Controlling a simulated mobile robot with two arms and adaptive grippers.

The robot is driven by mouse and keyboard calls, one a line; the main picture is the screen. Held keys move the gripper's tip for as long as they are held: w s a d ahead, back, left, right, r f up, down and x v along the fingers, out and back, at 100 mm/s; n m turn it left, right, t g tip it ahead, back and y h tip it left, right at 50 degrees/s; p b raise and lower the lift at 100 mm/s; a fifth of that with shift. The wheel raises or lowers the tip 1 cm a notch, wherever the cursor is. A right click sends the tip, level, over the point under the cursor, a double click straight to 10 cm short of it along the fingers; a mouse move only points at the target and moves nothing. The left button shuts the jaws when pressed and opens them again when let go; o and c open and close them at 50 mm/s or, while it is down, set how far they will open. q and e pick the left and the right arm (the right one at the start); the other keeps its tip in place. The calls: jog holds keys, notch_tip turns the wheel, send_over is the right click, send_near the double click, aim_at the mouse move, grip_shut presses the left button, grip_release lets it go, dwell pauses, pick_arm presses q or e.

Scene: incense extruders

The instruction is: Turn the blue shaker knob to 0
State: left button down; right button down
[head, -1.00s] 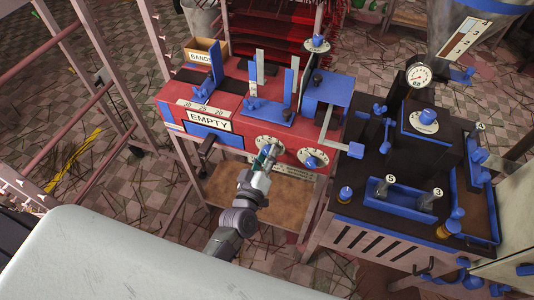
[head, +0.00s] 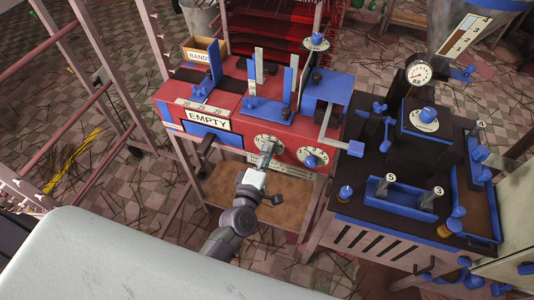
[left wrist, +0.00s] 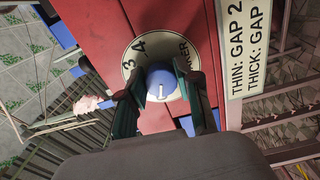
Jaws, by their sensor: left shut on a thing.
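The blue shaker knob (left wrist: 160,85) sits on a round white dial (left wrist: 138,52) on the red machine front. The dial carries a 3, a 4 and a partly hidden word ending in "KER". A white mark on the knob runs toward the bottom of the left wrist view; the dial numbers on that side are hidden. My left gripper (left wrist: 163,88) has one dark green finger on each side of the knob and is shut on it. In the head view my left gripper (head: 267,153) reaches the dial (head: 268,141) and hides the knob. My right gripper is not in view.
A second dial with a blue knob (head: 312,155) lies just right on the same red front. An EMPTY label (head: 209,121) is to the left. A dark machine (head: 400,190) with blue parts stands to the right, and a brown shelf (head: 265,190) lies below.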

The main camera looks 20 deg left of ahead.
pick_arm(q)
jog(key=shift+n, duration=0.3)
dwell(0.4)
jog(key=c, duration=0.8)
grip_release()
jog(key=shift+s, duration=0.15)
jog(key=s, duration=1.1)
jog(key=shift+s+a, duration=0.25)
jog(key=shift+s, duration=0.15)
